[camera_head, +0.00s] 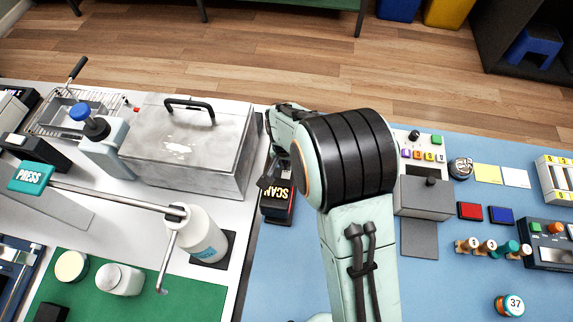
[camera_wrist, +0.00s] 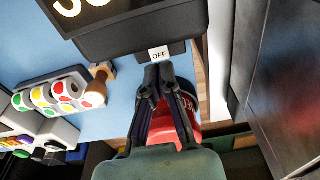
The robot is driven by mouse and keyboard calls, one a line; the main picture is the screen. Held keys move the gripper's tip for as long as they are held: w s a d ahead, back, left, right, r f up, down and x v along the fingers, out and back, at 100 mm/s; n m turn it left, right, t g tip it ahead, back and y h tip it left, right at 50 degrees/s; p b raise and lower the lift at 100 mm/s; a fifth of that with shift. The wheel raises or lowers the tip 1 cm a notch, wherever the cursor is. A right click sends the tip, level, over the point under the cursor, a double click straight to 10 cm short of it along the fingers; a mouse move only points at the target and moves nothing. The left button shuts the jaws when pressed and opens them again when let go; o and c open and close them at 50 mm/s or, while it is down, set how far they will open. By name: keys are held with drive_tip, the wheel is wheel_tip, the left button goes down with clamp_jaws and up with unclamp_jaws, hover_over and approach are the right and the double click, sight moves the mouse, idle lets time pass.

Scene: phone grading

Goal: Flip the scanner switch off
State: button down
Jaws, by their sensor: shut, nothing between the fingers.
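The scanner switch box (camera_head: 277,205) stands at the left edge of the blue mat in the head view. It is dark, with yellow SCAN letters and some red on it. In the wrist view its black body (camera_wrist: 130,35) fills the top, with part of the yellow lettering cut off. A white OFF label (camera_wrist: 158,54) shows on its near edge. My gripper (camera_wrist: 160,70) is shut and empty, its fingertips just below the OFF label; I cannot tell if they touch the box. In the head view my arm hides most of the gripper, and the switch's position is unclear.
A metal lidded box (camera_head: 190,145) stands left of the switch. A grey box with a knob (camera_head: 425,198) stands right of my arm. A white bottle (camera_head: 200,235) stands at the lower left. In the wrist view, colored sticker rolls (camera_wrist: 60,95) lie left and a red object (camera_wrist: 188,125) lies behind my fingers.

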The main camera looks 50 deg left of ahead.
sight(285, 174)
drive_tip(key=shift+w+a+f, duration=0.15)
drive_tip(key=shift+f, duration=1.4)
drive_tip(key=shift+w+a+f, duration=0.1)
drive_tip(key=shift+f, duration=0.2)
drive_tip(key=shift+s+d+r, duration=0.2)
drive_tip(key=shift+s+d, duration=0.4)
drive_tip(key=shift+d, duration=0.05)
drive_tip(key=shift+r, duration=0.1)
wheel_tip(285, 174, up, 14)
drive_tip(key=s+d, duration=0.1)
drive_tip(key=shift+s+d, duration=0.15)
drive_tip(key=shift+s, duration=0.05)
